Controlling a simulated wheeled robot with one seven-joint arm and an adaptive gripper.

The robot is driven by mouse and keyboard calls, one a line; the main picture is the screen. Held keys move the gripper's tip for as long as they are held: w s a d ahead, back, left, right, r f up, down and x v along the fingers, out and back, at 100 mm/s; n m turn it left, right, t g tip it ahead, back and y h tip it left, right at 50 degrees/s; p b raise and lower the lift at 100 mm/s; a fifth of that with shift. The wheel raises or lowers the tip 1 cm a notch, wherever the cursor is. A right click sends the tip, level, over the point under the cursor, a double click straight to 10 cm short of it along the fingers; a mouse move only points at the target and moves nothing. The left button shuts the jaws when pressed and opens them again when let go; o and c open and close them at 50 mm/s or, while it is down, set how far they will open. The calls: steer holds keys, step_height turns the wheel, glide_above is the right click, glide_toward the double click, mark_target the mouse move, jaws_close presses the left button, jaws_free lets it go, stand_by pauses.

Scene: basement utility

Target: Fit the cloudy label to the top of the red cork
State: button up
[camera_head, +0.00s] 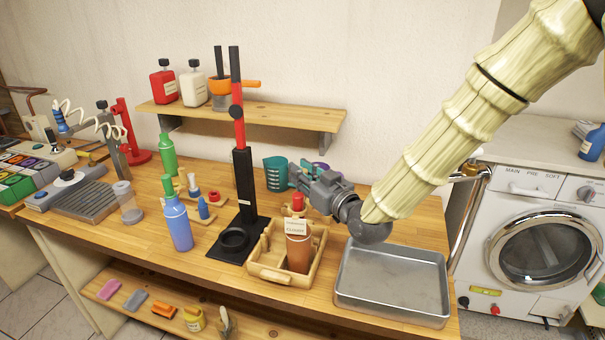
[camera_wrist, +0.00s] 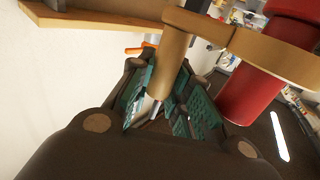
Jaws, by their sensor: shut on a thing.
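The cloudy label (camera_head: 295,226), a white card with dark print, shows at the top of a brown-orange bottle (camera_head: 299,256) standing in a wooden tray. The red cork (camera_head: 298,200) shows just above the card. My gripper (camera_head: 303,180) is right by the cork, coming in from the right. In the wrist view its teal-padded jaws (camera_wrist: 160,108) are shut on a tan rod (camera_wrist: 173,62). The rod joins a tan band (camera_wrist: 262,45) that passes around or in front of a red cylinder (camera_wrist: 248,95). I cannot tell whether this tan piece belongs to the label.
The wooden tray (camera_head: 269,273) sits between a black stand (camera_head: 244,190) and an empty metal tray (camera_head: 392,306). A teal jug (camera_head: 277,173) is behind my gripper. A blue bottle (camera_head: 178,222) and small stoppers stand left. A wall shelf (camera_head: 290,119) is above.

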steer(key=shift+f+b, duration=0.3)
steer(key=shift+f, duration=0.15)
steer(key=o, duration=1)
